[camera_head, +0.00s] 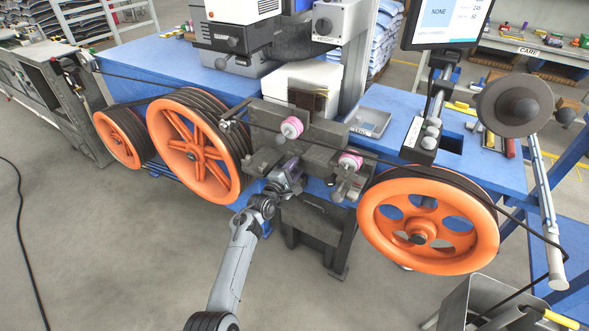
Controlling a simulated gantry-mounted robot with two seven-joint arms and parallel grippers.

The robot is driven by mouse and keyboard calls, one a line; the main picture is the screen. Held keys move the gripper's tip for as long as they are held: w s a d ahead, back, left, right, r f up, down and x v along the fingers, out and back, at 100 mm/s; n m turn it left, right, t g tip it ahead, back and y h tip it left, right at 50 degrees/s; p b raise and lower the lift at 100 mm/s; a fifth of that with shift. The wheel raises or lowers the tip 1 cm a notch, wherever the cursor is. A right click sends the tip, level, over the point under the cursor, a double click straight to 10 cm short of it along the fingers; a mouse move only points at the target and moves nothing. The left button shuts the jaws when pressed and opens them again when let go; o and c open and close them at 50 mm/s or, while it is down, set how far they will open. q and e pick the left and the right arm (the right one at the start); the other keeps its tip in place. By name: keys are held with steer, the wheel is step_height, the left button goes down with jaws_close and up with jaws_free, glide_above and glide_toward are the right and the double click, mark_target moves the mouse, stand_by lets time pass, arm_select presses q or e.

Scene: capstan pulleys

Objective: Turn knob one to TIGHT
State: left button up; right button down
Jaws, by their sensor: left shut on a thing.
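A dark grey machine block (318,140) sits at the front edge of the blue table, between two orange wheels. It carries two pink-ringed cylinders, a left one (291,127) and a right one (350,161). My left gripper (289,169) reaches up from below to the block's front, under the left pink cylinder. It is shut on a small part there that I take to be a knob; my fingers hide most of it. A second grey knob-like fitting (346,187) sticks out to the right, apart from my gripper. I cannot read any TIGHT marking. My right gripper is not in view.
Large grooved orange wheels stand left (200,145) and right (428,220), with a smaller one (124,138) at far left. A black cable runs across the block to the right wheel. A metal tray (369,122) lies behind. Floor in front is mostly clear.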

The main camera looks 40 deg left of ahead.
arm_select(q)
steer(key=m+p, duration=0.2)
steer(key=m, duration=0.2)
steer(key=shift+r, duration=0.15)
steer(key=m+p, duration=0.2)
steer(key=m, duration=0.3)
steer(key=m+p, duration=0.1)
steer(key=m, duration=0.5)
steer(key=shift+m+p, duration=0.3)
steer(key=shift+m, duration=0.1)
steer(key=m, duration=0.4)
steer(key=shift+m, duration=1.2)
